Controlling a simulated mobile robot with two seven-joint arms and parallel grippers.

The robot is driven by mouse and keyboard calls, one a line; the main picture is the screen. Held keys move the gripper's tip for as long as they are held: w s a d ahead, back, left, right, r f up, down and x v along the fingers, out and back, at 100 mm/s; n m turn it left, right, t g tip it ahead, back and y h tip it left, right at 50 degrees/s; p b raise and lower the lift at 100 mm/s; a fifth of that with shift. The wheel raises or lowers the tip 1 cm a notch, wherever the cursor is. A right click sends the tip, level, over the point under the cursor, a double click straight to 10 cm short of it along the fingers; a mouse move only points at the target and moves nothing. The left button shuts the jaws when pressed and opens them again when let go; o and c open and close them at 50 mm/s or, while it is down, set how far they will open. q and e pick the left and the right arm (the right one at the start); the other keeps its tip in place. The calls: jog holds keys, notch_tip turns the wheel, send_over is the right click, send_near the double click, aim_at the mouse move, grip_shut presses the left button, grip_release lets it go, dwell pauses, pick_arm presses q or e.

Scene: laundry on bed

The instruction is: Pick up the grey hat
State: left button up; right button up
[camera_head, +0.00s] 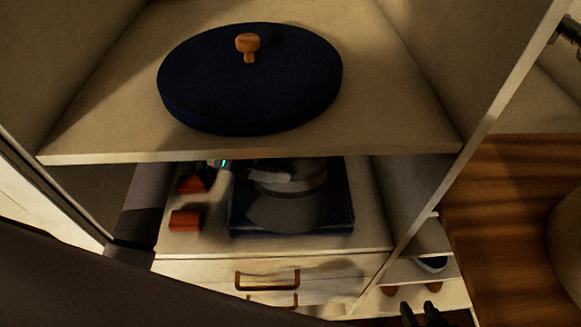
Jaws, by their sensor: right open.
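The grey hat (285,208), with a rounded crown and a band, sits in the lower compartment of the shelf unit on a dark blue flat item (340,222). The upper shelf's front edge partly covers it. My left arm reaches into that compartment from the left. A pale part of my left gripper (290,182) is over the hat's crown; its fingers are not clear, and I cannot tell whether it touches the hat. My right gripper (422,312) is at the bottom right, low in front of the unit, open and apart from the hat.
A large dark blue round item (250,90) lies on the upper shelf, with a wooden knob (248,46) showing on it. Orange-red blocks (185,220) sit left of the hat. Drawers with handles (267,284) are below. A shoe (432,264) and a wooden surface (510,200) are at right.

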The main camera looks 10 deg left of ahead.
pick_arm(q)
jog(key=shift+w+d+f, duration=0.1)
jog(key=shift+d+f, duration=0.05)
jog(key=shift+d, duration=0.3)
jog(key=shift+c, duration=0.3)
jog(key=c, duration=1.4)
jog(key=shift+o, duration=0.2)
